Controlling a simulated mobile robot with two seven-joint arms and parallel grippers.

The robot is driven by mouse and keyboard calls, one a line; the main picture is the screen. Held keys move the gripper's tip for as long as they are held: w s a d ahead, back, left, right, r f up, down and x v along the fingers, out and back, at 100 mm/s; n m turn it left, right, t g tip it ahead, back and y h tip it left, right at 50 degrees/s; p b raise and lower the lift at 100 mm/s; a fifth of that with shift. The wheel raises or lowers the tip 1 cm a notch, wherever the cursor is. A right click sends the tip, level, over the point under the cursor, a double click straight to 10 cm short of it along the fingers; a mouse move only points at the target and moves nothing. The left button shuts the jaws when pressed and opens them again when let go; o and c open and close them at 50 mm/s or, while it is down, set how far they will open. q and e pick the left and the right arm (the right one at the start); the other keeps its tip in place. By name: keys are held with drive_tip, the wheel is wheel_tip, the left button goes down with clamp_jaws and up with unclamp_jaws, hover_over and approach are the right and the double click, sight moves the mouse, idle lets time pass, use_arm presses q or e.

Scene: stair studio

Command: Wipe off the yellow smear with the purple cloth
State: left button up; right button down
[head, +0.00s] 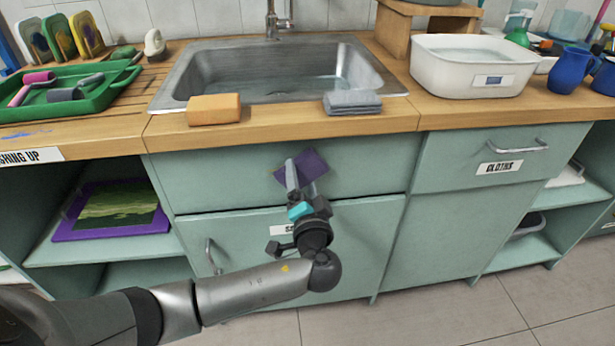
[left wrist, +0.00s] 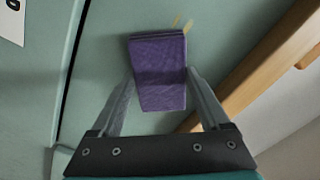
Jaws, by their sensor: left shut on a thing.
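The purple cloth (head: 308,166) is held in front of the green panel below the sink. My left gripper (head: 300,178) is shut on it. In the left wrist view the folded purple cloth (left wrist: 160,78) sits between the two fingers of my left gripper (left wrist: 160,92). Just beyond the cloth's far edge, small yellow streaks of the smear (left wrist: 184,24) show on the green panel. The cloth hides part of the panel, so I cannot tell how far the smear reaches under it. Whether the cloth touches the panel is unclear. My right gripper is not in view.
The wooden counter edge (head: 290,134) runs just above the cloth. On it lie an orange sponge (head: 214,109) and a folded grey cloth (head: 352,102) before the steel sink (head: 275,72).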

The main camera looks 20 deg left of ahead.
sight(277, 178)
use_arm(q)
drive_tip(key=shift+s+a+p, duration=0.15)
drive_tip(key=shift+s+a, duration=0.25)
drive_tip(key=shift+a, duration=0.35)
drive_tip(key=shift+s+a+p, duration=0.2)
drive_tip(key=shift+s+a, duration=0.15)
drive_tip(key=shift+a, duration=0.4)
drive_tip(key=shift+s+a+p, duration=0.15)
drive_tip(key=shift+s+a, duration=0.25)
drive_tip(key=shift+a, duration=0.35)
drive_tip(key=shift+s+a+r, duration=0.1)
drive_tip(key=shift+s+a, duration=0.15)
drive_tip(key=shift+a, duration=0.25)
drive_tip(key=shift+s+a, duration=0.2)
drive_tip(key=shift+a, duration=0.3)
drive_tip(key=p+v, duration=0.1)
drive_tip(key=v, duration=0.5)
drive_tip(key=shift+p, duration=0.3)
drive_tip(key=shift+s+d, duration=0.15)
drive_tip(key=shift+v, duration=1.35)
